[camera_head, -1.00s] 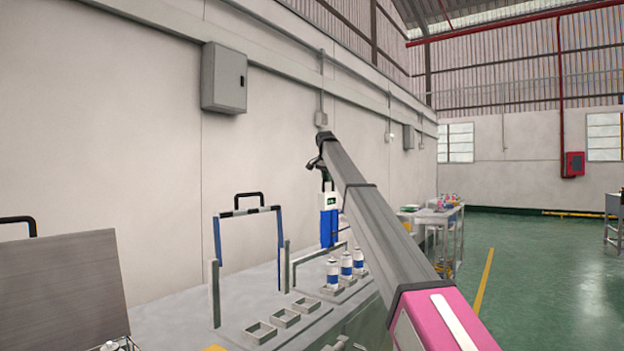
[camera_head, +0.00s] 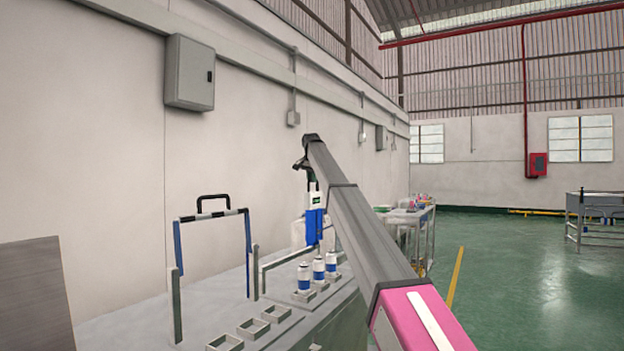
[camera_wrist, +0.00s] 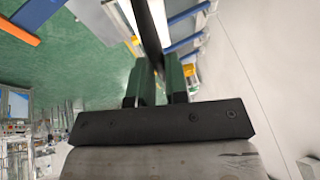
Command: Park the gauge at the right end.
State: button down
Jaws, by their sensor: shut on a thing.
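The gauge (camera_head: 315,218) is a white and blue upright device with a small dark display, seen in the head view. My gripper (camera_head: 308,178) is shut on its top and holds it upright above the bench (camera_head: 215,300). In the head view its lower end appears just above the several white and blue cans (camera_head: 318,265); how far apart they are in depth I cannot tell. In the wrist view my gripper (camera_wrist: 160,85) has its green fingers close together on a dark upright part; the rest of the gauge is hard to make out there.
Empty square trays (camera_head: 252,328) line the bench front, left of the cans. A blue frame with a black-and-white top bar (camera_head: 212,215) and a grey rail (camera_head: 285,260) stand behind. Another table with small items (camera_head: 412,215) stands farther right.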

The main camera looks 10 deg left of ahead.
jog(key=c, duration=1.1)
grip_release()
jog(key=shift+w+d, duration=0.15)
jog(key=shift+w, duration=0.2)
jog(key=shift+s, duration=0.1)
jog(key=shift+s+r, duration=0.2)
jog(key=shift+r, duration=0.2)
jog(key=v, duration=1)
